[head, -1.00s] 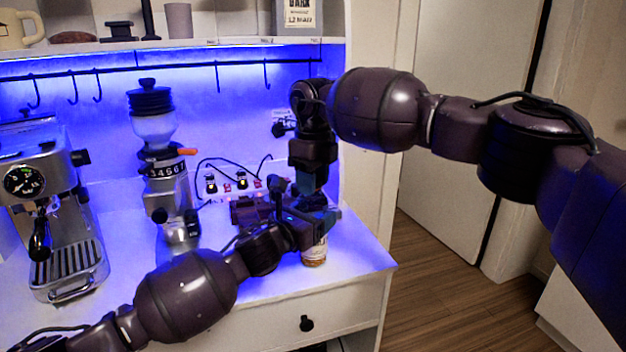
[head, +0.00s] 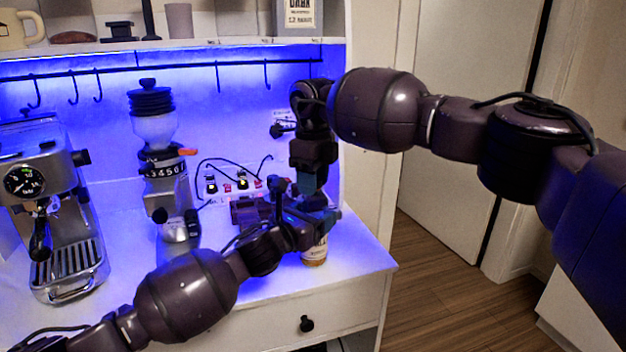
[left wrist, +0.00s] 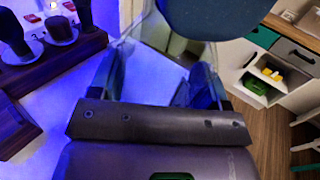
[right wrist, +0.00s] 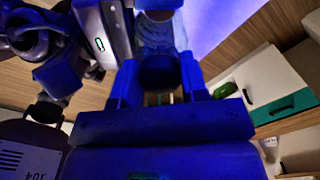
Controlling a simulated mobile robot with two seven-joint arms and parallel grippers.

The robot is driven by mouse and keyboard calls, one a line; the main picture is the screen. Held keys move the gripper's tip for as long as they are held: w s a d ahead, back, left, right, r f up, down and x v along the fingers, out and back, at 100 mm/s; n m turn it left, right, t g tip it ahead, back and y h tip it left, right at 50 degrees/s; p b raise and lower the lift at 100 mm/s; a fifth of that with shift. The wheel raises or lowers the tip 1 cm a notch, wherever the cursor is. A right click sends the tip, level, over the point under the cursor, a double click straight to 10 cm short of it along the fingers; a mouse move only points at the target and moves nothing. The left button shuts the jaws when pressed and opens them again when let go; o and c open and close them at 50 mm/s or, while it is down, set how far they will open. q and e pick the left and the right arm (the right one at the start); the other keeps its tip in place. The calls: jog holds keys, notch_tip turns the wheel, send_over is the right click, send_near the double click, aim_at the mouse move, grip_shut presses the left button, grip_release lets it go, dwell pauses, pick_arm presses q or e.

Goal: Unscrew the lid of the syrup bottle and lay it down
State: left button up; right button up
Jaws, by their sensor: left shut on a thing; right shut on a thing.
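The syrup bottle (head: 315,251) stands upright near the right front of the cabinet top. Only its lower part with a pale label shows in the head view; the arms hide the rest. My left gripper (head: 318,224) is shut on the bottle from the side. Its fingers (left wrist: 158,85) also show in the left wrist view. My right gripper (head: 308,188) points down from above and is shut at the bottle's top. In the right wrist view, a dark round lid (right wrist: 158,73) sits between its fingers. I cannot tell whether the lid is apart from the bottle.
A wooden holder (head: 245,210) with dark-handled tools stands behind my left gripper. A grinder (head: 160,170) and an espresso machine (head: 50,210) stand further left. The cabinet top (head: 355,250) is clear right of the bottle, up to its right edge. A shelf (head: 180,46) runs above.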

jog(key=o, duration=1)
jog(key=shift+r, duration=0.1)
